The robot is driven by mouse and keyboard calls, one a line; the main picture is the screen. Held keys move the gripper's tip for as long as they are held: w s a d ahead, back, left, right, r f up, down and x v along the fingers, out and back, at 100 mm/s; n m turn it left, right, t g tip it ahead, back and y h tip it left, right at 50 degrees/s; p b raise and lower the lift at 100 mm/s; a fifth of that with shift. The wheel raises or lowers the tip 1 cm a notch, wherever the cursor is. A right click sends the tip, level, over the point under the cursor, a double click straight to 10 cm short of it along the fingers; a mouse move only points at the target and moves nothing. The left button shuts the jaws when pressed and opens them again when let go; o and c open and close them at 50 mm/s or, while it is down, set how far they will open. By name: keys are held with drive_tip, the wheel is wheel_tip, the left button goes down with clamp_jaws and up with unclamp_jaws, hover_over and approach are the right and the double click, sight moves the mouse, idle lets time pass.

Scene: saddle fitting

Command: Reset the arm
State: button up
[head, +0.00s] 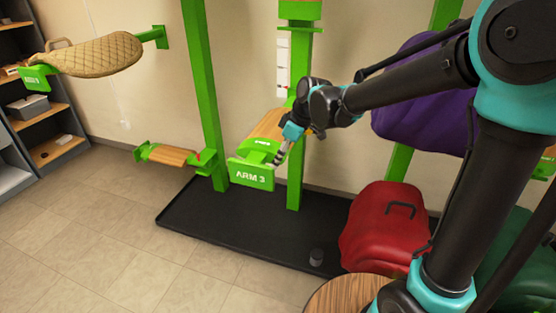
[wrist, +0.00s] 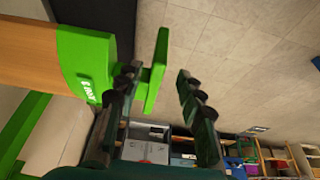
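The rack arm labelled ARM 3 (head: 252,174) has a wooden top and a green front plate, and sits on a green post in the middle of the head view. In the wrist view its wooden top (wrist: 35,50) and green end (wrist: 157,75) fill the left side. My gripper (head: 281,156) is at the right side of this arm, close to its front end. In the wrist view my gripper (wrist: 157,88) is open, its dark fingers apart, with the green end plate showing between the fingertips. I cannot tell whether a finger touches the plate.
A lower wooden rack arm (head: 168,154) is at left, and a quilted pad (head: 100,54) lies on an upper one. Purple (head: 410,105) and red (head: 385,230) covered bundles are at right. The black base tray (head: 235,220) has a small dark cylinder (head: 316,257). Left floor is clear.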

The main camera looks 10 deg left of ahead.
drive_tip(key=shift+d, duration=0.15)
drive_tip(key=s+d+f+m+t+h, duration=0.15)
drive_tip(key=d+m, duration=0.25)
drive_tip(key=d, duration=0.6)
drive_tip(key=d+f+m+t, duration=0.1)
drive_tip(key=d+f+m, duration=0.25)
drive_tip(key=d, duration=0.75)
drive_tip(key=s+d+f+m+h, duration=0.1)
drive_tip(key=s+d+f+m, duration=0.2)
drive_tip(key=d, duration=0.4)
drive_tip(key=s+d+f+m+t+h, duration=0.1)
drive_tip(key=s+d+f+m+h, duration=0.1)
drive_tip(key=s+d+m, duration=0.4)
drive_tip(key=shift+s+d+f, duration=0.4)
drive_tip(key=shift+d+f, duration=0.05)
drive_tip(key=shift+d, duration=0.8)
drive_tip(key=shift+o, duration=0.6)
drive_tip(key=shift+m, duration=0.25)
